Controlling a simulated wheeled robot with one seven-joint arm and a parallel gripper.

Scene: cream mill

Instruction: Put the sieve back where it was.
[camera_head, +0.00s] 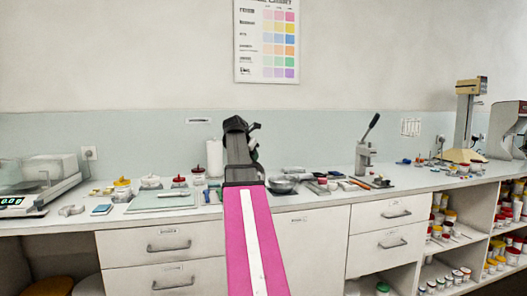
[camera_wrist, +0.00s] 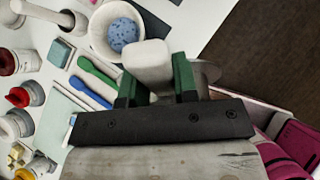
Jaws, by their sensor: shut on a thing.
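My gripper (camera_wrist: 156,84) has green fingers, shut on a pale, rounded block-shaped piece. It appears to be the handle of the sieve (camera_wrist: 147,60). A grey rounded edge shows beyond the right finger; I cannot tell whether it belongs to the sieve. The rest of the sieve is hidden by the fingers and palm. In the head view my gripper (camera_head: 243,150) is above the counter, its fingers and load mostly hidden by my arm.
A white bowl with a blue speckled content (camera_wrist: 123,34) is close by. Blue and green spatulas (camera_wrist: 92,82) and red-lidded jars (camera_wrist: 20,97) lie left of the gripper in the wrist view. A lever press (camera_head: 366,160) stands right on the counter (camera_head: 320,200), a balance (camera_head: 40,185) left.

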